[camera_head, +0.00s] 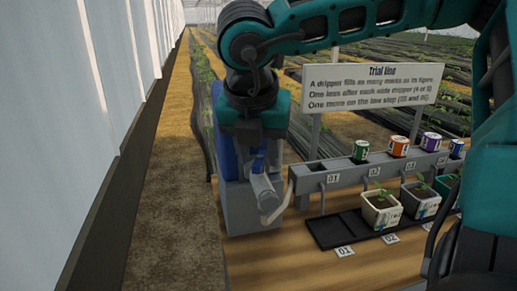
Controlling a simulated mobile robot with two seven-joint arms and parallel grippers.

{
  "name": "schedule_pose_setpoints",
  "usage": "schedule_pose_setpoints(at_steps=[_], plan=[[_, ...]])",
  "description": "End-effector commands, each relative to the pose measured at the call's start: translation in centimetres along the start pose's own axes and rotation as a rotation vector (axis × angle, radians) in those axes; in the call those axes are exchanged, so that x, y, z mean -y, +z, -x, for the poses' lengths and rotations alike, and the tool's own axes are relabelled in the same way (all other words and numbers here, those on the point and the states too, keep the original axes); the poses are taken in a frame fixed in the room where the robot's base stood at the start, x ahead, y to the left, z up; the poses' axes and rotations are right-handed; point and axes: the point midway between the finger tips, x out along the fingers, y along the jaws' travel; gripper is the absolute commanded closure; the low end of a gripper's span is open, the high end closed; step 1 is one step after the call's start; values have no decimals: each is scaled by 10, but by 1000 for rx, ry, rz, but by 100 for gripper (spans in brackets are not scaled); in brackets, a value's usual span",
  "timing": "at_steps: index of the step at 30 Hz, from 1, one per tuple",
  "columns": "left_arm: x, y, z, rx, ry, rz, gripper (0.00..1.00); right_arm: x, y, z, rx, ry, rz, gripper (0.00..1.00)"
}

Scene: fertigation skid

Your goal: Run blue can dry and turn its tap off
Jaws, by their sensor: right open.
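A blue can (224,158) stands on a grey block (240,213) at the left end of the rail, mostly hidden behind my right arm. A pale grey cylindrical fitting, perhaps its tap (264,190), sticks out at the front with a pale hose or spout curving beside it. My right gripper (257,164) points down right at the can and fitting. It is open, though its fingers are hard to make out, and I cannot tell whether it touches anything. The can's level and the tap's setting do not show. My left gripper is not in view.
A grey rail (345,175) carries green, orange, purple and blue small cans. Potted seedlings (381,208) stand on a black tray (335,231) below. A "Trial line" sign (370,88) stands behind. A pale wall (100,90) runs along the left, with bare ground beside it.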

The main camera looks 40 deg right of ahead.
Motion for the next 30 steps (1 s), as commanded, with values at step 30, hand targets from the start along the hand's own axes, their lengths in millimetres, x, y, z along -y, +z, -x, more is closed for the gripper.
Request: schedule_pose_setpoints(at_steps=[30], plan=[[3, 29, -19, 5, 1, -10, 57, 2, -1, -4, 2, 92, 204, 100]])
